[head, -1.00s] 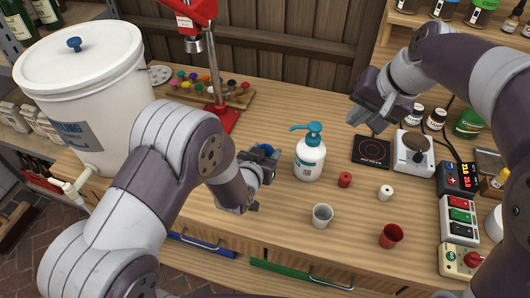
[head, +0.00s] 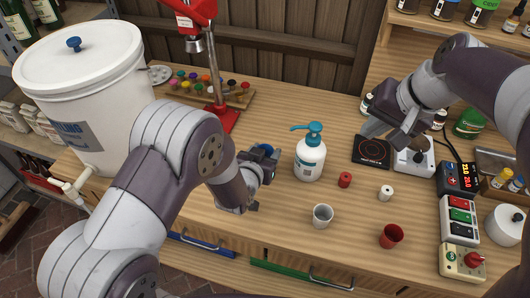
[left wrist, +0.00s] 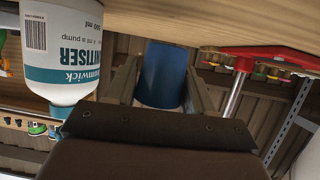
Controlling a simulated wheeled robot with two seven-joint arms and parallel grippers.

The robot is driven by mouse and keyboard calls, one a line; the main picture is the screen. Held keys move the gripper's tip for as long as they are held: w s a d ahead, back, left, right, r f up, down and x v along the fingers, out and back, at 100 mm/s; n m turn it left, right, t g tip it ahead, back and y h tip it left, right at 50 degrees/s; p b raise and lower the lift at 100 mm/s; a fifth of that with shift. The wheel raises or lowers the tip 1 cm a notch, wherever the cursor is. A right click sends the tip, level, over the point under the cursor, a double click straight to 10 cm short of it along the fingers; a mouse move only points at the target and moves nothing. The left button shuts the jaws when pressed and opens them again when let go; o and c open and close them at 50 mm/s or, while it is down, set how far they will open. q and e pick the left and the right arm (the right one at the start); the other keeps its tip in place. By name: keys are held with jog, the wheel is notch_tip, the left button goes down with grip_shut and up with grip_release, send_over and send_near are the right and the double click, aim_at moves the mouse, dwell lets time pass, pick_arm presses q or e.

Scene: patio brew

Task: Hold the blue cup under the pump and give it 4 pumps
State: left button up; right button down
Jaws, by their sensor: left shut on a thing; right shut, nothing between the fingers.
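The pump bottle (head: 310,160), white with a blue pump head (head: 313,130), stands upright on the table. Its sanitiser label (left wrist: 66,68) shows in the left wrist view. My left gripper (head: 262,168) is shut on the blue cup (head: 264,150), just left of the bottle. In the left wrist view the blue cup (left wrist: 162,75) sits between the fingers. In the head view most of the cup is hidden by the gripper. Whether the cup is under the nozzle is hard to tell. My right gripper (head: 370,132) is shut and empty, to the right of the bottle above the black hot plate.
A grey cup (head: 322,215), a red cup (head: 391,236) and small red (head: 345,180) and white (head: 386,193) pieces stand before and right of the bottle. A black hot plate (head: 372,152) and switch boxes (head: 459,219) are at right. A red press (head: 222,118) stands behind.

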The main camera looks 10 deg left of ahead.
pick_arm(q)
jog(key=shift+s+a, duration=0.2)
jog(key=shift+a, duration=1.8)
jog(key=shift+s+a, duration=0.15)
jog(key=shift+a, duration=1.85)
